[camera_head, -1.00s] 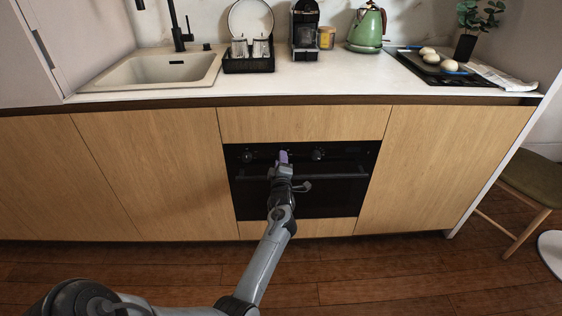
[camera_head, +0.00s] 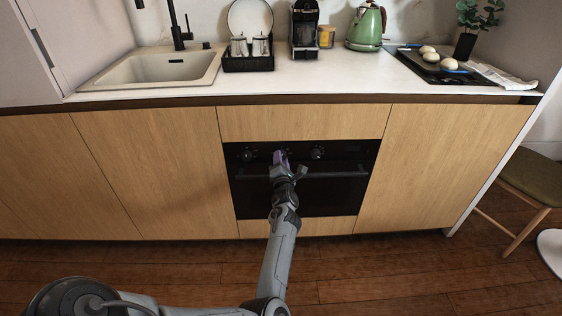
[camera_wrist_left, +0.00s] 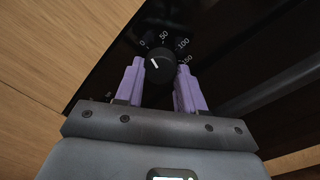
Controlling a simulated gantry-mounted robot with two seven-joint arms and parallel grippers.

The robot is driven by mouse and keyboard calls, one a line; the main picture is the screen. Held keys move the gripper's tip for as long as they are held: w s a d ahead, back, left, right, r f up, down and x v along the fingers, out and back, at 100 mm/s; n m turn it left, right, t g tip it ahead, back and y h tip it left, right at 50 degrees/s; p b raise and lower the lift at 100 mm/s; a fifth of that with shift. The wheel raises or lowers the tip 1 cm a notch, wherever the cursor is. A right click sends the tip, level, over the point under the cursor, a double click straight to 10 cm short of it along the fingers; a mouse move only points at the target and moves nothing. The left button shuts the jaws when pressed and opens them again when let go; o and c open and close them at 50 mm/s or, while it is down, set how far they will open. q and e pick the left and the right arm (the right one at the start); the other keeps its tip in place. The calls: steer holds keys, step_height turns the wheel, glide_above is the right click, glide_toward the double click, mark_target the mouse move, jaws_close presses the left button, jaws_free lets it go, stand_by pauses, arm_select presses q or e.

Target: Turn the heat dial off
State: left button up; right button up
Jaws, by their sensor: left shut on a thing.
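The heat dial (camera_wrist_left: 160,68) is a round black knob with a white pointer line, on the black oven panel. In the left wrist view its pointer aims up and left, roughly toward the 0 mark; 50, 100 and 150 are printed further round. My left gripper (camera_head: 281,158) is at the middle of the oven's top panel, and its purple fingers (camera_wrist_left: 160,74) are shut on the dial, one on each side. In the head view the gripper hides this dial. My right gripper is not in view.
Other oven knobs sit to the left (camera_head: 247,155) and right (camera_head: 317,153) of my gripper. The oven handle (camera_head: 335,175) runs just below. Wooden cupboard doors flank the oven. The counter above holds a sink (camera_head: 150,72), a green kettle (camera_head: 367,28) and a hob.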

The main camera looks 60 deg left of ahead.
arm_select(q)
steer(key=shift+f+n, duration=0.15)
steer(key=shift+n, duration=1.55)
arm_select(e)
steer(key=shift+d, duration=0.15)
arm_select(q)
steer(key=o, duration=1)
steer(key=shift+o, duration=0.2)
